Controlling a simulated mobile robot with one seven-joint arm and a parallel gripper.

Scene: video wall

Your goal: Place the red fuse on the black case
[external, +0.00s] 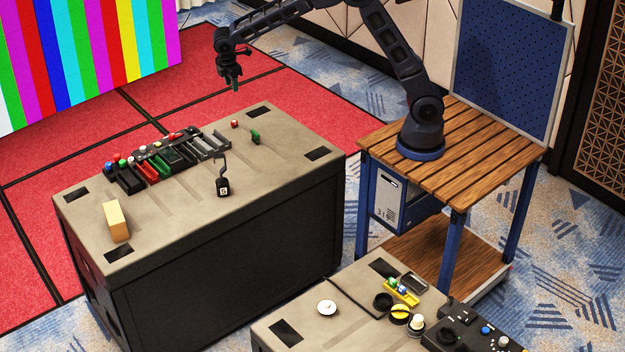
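A small red piece (235,124), possibly the red fuse, lies on the grey-topped case table near its back right. Another red piece (171,135) sits at the back of a row of trays; I cannot tell which is the fuse. A black open tray (130,181) is at the left end of that row, and may be the black case. My gripper (232,80) hangs above the back edge of the table, apart from everything on it.
Red, green and grey trays (207,147) continue the row. A green piece (255,136), a black tag-like object (223,187) and a wooden block (116,221) stand on the tabletop. A second table (345,334) in front holds a black control box (465,328). The front right tabletop is clear.

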